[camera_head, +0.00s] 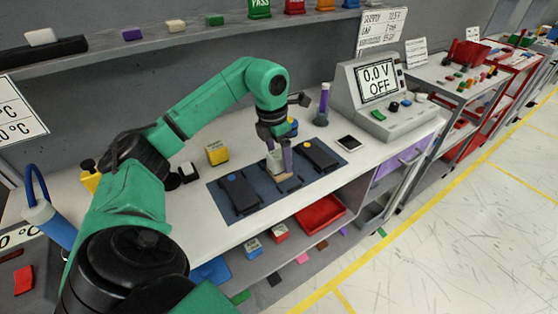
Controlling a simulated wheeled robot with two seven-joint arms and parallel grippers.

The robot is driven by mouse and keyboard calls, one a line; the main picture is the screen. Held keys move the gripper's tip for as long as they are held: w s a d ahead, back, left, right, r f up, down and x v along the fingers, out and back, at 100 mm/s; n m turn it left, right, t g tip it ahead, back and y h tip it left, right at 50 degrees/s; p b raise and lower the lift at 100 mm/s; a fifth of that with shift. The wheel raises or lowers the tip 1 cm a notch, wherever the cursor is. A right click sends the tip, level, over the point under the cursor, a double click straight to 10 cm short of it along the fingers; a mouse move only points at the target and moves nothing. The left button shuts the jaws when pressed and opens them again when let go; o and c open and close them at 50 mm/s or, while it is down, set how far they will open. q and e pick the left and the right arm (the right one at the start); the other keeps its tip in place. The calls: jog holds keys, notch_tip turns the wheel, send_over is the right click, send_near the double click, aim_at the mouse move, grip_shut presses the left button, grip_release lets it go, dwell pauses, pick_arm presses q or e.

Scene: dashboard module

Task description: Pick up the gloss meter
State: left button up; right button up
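My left gripper (280,158) points down over the dark blue mat (254,205) on the white bench. A small pale block (275,163), with a tan part (288,184) low beside it, shows at its fingers. It may be the gloss meter, but I cannot read any label. The fingers overlap this block in the picture, and I cannot tell whether they grip it. Two black modules lie on the mat, one left (239,192) and one right (319,155) of the gripper. My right gripper is not in view.
A yellow block (216,152) stands behind the mat. A meter console (378,90) reading "0.0 V OFF" stands at the back right, with a purple-topped tool (322,105) and a flat dark-screened device (349,143) nearby. A red tray (320,214) sits below the bench top.

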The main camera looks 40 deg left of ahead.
pick_arm(q)
jog(key=c, duration=1)
grip_shut()
jog(key=shift+r, duration=0.15)
